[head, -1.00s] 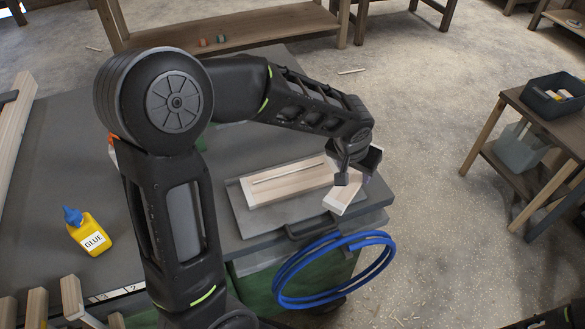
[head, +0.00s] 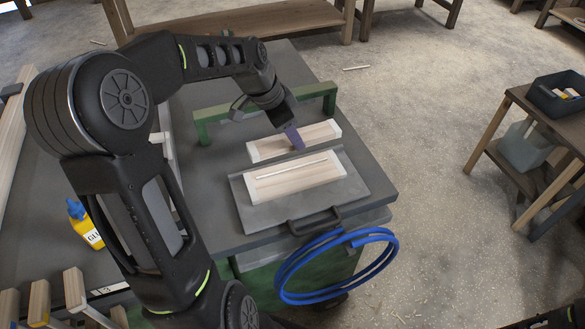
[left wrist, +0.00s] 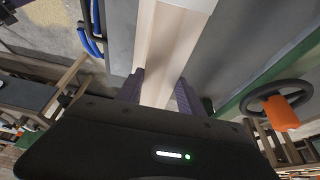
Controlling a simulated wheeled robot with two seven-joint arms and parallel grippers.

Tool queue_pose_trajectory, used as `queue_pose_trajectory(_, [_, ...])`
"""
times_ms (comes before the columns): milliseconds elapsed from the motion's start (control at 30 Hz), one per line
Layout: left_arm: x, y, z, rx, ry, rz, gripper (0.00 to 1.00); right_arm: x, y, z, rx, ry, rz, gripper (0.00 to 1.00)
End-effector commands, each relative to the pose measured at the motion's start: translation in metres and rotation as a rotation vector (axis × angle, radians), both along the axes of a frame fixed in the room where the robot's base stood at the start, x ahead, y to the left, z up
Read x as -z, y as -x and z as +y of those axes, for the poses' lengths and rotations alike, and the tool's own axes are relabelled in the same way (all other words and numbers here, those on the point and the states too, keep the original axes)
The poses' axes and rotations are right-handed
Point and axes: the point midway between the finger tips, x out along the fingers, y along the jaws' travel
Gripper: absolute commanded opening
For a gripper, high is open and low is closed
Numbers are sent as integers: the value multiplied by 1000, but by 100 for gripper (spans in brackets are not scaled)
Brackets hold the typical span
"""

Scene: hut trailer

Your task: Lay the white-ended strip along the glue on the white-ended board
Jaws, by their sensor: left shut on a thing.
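The white-ended board (head: 315,177) lies on a grey plate (head: 265,217) on the bench, with a thin pale line of glue (head: 290,169) along its top. My left gripper (head: 294,140) is shut on the white-ended strip (head: 319,133), near its middle. The strip is behind the board in the head view, roughly parallel to it and apart from it. I cannot tell whether it touches the bench. In the left wrist view the strip (left wrist: 166,45) runs between the two fingers (left wrist: 158,88). My right gripper is not in view.
A green frame (head: 312,92) stands on the bench behind the strip. A glue bottle (head: 86,225) is at the left, partly behind my arm. A blue hose coil (head: 390,255) hangs at the front edge. A side table with a dark bin (head: 553,100) stands at the right.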

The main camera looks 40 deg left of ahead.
Motion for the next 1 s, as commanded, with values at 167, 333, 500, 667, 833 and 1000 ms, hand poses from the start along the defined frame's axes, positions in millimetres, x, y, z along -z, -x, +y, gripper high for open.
queue_pose_trajectory(167, [-5,2,6,38,0,0,1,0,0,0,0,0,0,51])
queue_pose_trajectory(333, [-4,2,5,38,-1,0,1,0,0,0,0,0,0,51])
queue_pose_trajectory(500, [4,2,5,38,0,3,1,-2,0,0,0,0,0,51])
queue_pose_trajectory(667, [32,2,5,37,1,5,1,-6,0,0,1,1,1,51])
queue_pose_trajectory(833, [55,2,5,36,0,2,1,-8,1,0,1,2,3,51])
queue_pose_trajectory(1000, [59,1,5,37,-2,-1,1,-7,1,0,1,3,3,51])
